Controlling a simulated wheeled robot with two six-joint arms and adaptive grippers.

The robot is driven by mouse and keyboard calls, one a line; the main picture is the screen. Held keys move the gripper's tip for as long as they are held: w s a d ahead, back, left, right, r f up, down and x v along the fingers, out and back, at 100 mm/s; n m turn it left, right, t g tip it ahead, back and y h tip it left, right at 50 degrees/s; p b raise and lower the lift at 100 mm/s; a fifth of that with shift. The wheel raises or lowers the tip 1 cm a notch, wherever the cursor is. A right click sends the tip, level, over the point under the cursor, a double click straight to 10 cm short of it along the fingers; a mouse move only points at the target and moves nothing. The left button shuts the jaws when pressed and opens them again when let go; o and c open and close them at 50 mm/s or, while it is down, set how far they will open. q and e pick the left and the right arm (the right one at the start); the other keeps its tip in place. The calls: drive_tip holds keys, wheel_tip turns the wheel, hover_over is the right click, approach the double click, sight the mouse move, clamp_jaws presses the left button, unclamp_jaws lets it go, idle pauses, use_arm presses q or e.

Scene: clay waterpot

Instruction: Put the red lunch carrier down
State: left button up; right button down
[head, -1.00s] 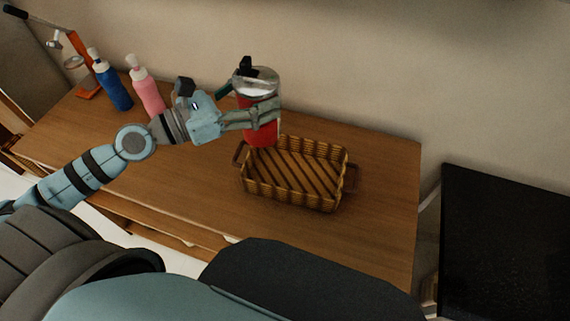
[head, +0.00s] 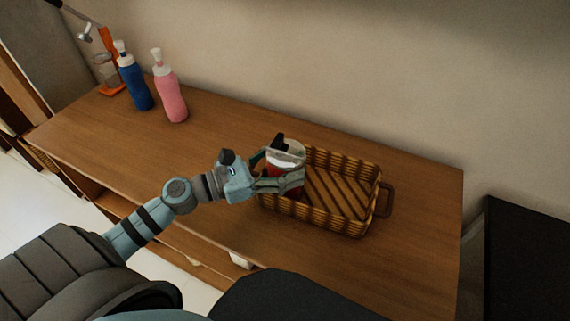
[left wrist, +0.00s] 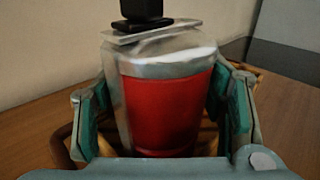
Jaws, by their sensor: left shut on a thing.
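The red lunch carrier (left wrist: 168,112) has a silver upper part and a black top. In the head view the carrier (head: 286,155) is at the left end of the wicker basket (head: 345,222), its lower part partly hidden by my gripper and the basket wall. It looks upright. I cannot tell whether its base touches the basket floor. My left gripper (head: 284,180) is shut on the carrier, with a finger on each side of it in the left wrist view (left wrist: 165,115). My right gripper is not in view.
The basket stands on a wooden table (head: 210,140), with its right part empty. A blue bottle (head: 135,85), a pink bottle (head: 170,97) and an orange stand (head: 108,45) are at the back left. A dark box-like object (head: 530,260) is beyond the table's right edge.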

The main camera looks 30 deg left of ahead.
use_arm(q)
drive_tip(key=shift+f, duration=0.1)
drive_tip(key=o, duration=1.7)
drive_tip(key=shift+s, duration=0.1)
